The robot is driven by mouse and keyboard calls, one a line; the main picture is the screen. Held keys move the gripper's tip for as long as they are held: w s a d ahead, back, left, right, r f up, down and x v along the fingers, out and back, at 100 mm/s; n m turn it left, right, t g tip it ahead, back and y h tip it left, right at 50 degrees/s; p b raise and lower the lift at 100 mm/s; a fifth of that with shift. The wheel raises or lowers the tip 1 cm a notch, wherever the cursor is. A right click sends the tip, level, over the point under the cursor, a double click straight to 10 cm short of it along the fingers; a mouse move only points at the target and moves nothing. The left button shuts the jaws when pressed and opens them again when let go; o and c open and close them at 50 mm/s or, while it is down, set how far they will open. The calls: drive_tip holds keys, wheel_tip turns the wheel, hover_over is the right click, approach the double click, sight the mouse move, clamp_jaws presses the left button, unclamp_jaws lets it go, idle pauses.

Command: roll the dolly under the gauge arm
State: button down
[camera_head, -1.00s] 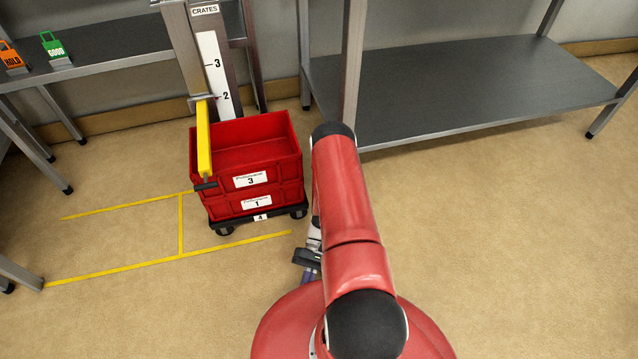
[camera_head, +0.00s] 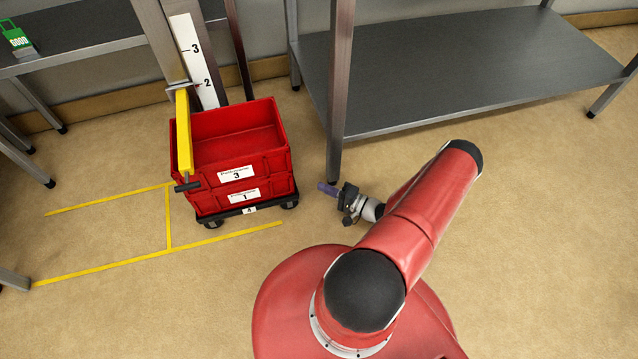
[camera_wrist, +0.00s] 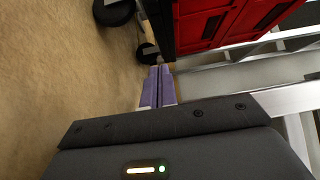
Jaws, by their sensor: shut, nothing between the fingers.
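The dolly (camera_head: 240,212) is a low black platform on dark wheels. It carries two stacked red crates (camera_head: 270,163), the upper labelled 3 and the lower 1. The yellow gauge arm (camera_head: 184,135) reaches out from its post and overlaps the left part of the upper crate in the head view. My gripper (camera_head: 326,187), with purple fingers, is shut and empty to the right of the dolly, low near the floor. In the wrist view the closed fingers (camera_wrist: 158,86) point toward the dolly's wheels (camera_wrist: 147,53) and the crates (camera_wrist: 205,22), with no clear contact.
A scale board (camera_head: 193,55) marked 2 and 3 stands behind the crates. Yellow floor lines (camera_head: 168,215) run left and in front of the dolly. A shelf leg (camera_head: 338,100) stands close behind my gripper. A green GOOD tag (camera_head: 17,38) sits on the left shelf. Front floor is open.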

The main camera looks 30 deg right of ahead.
drive_tip(key=x, duration=0.8)
drive_tip(key=shift+w+a+b, duration=0.1)
drive_tip(key=shift+w+b, duration=0.05)
drive_tip(key=shift+b, duration=0.25)
